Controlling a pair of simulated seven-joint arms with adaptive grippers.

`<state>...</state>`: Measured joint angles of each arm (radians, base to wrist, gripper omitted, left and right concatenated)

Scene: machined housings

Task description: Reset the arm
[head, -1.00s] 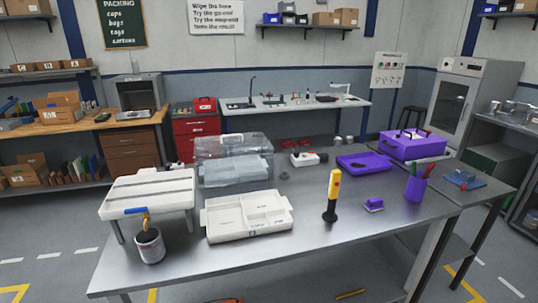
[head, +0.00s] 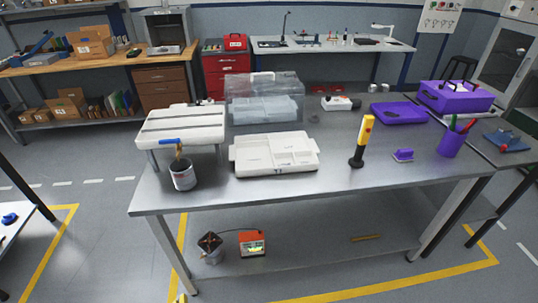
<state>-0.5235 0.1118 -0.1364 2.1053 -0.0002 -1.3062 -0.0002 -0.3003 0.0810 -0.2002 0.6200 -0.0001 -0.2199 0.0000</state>
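Neither of my grippers nor my arms show in the head view. The steel workbench (head: 340,185) fills the middle. On it stand a white slotted stand (head: 183,122), a can with a blue-handled brush (head: 182,174), a white compartment tray (head: 273,155), and a clear lidded case (head: 264,98). A yellow and black upright tool (head: 362,140) stands right of the tray. A small purple block (head: 403,155) lies beside it.
A purple tray (head: 398,112), a purple toolbox (head: 455,97) and a purple pen cup (head: 451,143) are at the right. An orange device (head: 252,243) sits on the lower shelf. The bench's front middle is clear.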

